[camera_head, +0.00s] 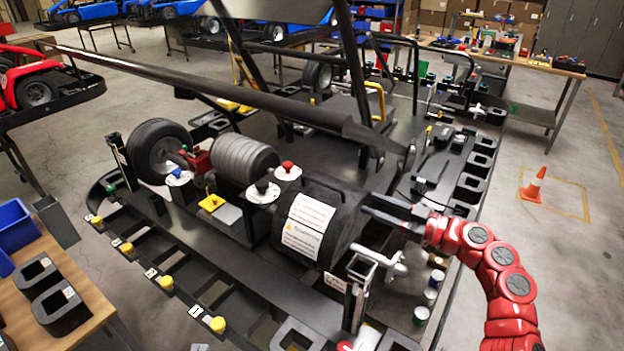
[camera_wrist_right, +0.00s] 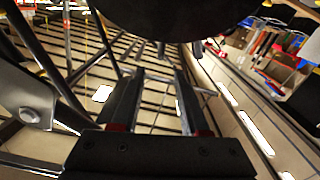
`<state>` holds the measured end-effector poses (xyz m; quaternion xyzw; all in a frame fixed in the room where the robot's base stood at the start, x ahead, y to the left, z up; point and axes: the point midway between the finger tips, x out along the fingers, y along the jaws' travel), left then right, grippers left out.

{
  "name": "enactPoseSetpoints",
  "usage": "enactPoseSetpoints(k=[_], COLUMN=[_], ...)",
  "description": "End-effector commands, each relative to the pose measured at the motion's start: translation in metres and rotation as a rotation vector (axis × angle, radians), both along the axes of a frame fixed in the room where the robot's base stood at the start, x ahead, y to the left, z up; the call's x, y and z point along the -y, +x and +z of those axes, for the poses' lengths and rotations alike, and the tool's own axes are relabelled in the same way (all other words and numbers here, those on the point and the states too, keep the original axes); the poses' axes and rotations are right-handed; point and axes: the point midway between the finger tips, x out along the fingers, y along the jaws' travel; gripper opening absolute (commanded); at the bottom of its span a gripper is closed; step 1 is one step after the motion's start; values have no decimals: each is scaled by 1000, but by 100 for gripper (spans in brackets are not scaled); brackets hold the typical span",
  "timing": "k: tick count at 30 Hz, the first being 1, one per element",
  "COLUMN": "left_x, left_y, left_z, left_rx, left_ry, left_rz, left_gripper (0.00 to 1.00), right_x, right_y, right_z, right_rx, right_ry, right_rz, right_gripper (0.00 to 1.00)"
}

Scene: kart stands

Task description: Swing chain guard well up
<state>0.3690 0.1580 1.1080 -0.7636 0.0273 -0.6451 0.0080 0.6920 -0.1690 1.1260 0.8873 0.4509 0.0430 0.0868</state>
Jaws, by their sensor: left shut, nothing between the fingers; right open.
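A long black tapered bar (camera_head: 270,100), which looks like the chain guard, runs from the upper left down to a pointed end near the middle right. I cannot tell for sure that it is the guard. My right gripper (camera_head: 371,205) comes in from the right on a red arm, beside the black drum-shaped engine housing (camera_head: 335,205) and below the bar's pointed end. In the right wrist view its two dark fingers (camera_wrist_right: 158,85) are apart with nothing seen gripped. A large dark rounded shape (camera_wrist_right: 170,15) hangs above them. My left gripper is not in view.
A silver handle (camera_head: 378,258) stands below my right gripper. Black bins (camera_head: 482,163) line the right edge. An orange cone (camera_head: 535,185) stands on open floor at right.

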Motion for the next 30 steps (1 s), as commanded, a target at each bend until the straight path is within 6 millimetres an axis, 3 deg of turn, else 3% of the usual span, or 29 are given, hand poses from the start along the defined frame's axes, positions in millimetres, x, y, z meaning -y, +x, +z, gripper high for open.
enactPoseSetpoints(k=[18, 24, 30], left_x=[0, 0, 0], left_y=[0, 0, 0], left_z=[33, 36, 36], left_rx=[0, 0, 0], left_ry=[0, 0, 0], left_rz=[0, 0, 0], left_gripper=[0, 0, 0], right_x=[-111, -127, -131], right_y=[78, 91, 93], right_z=[3, 1, -1], right_rx=[1, 1, 0], right_ry=[3, 1, 0], right_rz=[4, 2, 3], right_gripper=[45, 45, 45])
